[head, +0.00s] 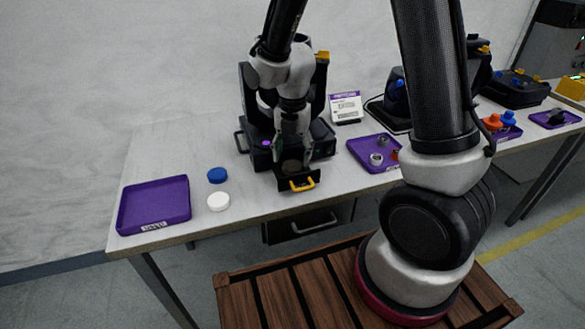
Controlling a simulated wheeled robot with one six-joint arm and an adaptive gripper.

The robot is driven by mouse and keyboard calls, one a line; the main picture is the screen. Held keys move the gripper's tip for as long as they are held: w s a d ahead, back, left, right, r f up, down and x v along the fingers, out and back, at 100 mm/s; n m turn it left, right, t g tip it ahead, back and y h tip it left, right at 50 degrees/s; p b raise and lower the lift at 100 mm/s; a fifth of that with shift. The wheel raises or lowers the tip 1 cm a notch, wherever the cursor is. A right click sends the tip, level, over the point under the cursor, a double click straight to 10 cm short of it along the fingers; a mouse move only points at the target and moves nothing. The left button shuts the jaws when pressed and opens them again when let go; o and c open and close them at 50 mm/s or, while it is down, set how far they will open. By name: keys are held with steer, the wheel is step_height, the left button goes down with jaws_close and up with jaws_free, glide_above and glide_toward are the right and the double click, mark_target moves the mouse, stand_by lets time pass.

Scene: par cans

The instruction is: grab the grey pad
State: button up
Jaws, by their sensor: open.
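My gripper (291,155) points down over an open drawer (312,178) with a yellow handle, at the front of a black machine (322,137) on the table. Its fingers are apart. A small dark grey round shape (291,166) shows at the fingertips, low in the drawer; it may be the grey pad. The fingers partly hide it, and I cannot tell whether they touch it. My arm hides part of the machine.
A purple tray (126,212) sits at the left table end. A blue cap (217,175) and a white cap (218,201) lie beside it. Another purple tray (364,156) with metal fittings is right of the machine. A sign (346,106) stands behind. The table's back left is clear.

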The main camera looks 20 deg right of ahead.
mark_target(292, 166)
step_height(292, 166, down, 4)
steer(key=shift+w+r, duration=0.1)
steer(key=shift+r, duration=0.05)
steer(key=shift+c, duration=0.3)
steer(key=c, duration=0.4)
steer(key=shift+a+r, duration=0.1)
steer(key=shift+r, duration=0.1)
